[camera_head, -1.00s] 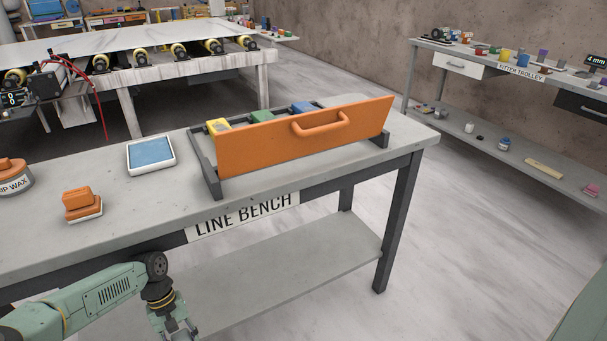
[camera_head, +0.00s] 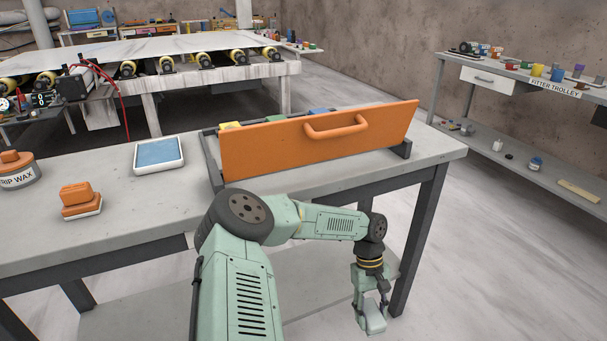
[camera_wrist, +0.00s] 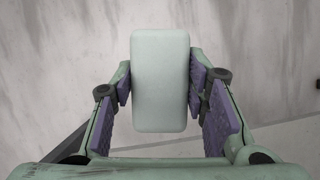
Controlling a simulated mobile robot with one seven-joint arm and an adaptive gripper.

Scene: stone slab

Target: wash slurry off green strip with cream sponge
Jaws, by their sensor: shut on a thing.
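My gripper (camera_head: 372,312) is shut on a pale, off-white block (camera_wrist: 160,80) with rounded corners, which looks like the cream sponge. The block also shows in the head view (camera_head: 376,319), low in front of the bench's right end and clear of it. In the wrist view it sits between both purple-padded fingers. A sliver of a green piece (camera_head: 273,116) shows in the grey rack, between a yellow piece (camera_head: 230,125) and a blue piece (camera_head: 318,111). An upright orange panel (camera_head: 270,150) with a handle hides most of them. I cannot tell whether slurry is on the green piece.
The line bench (camera_head: 130,205) also holds a blue-topped white tray (camera_head: 159,168), an orange-and-white block (camera_head: 80,212) and a wax pot (camera_head: 17,179). The fitter trolley (camera_head: 470,110) stands at the right. Open floor lies between it and the bench.

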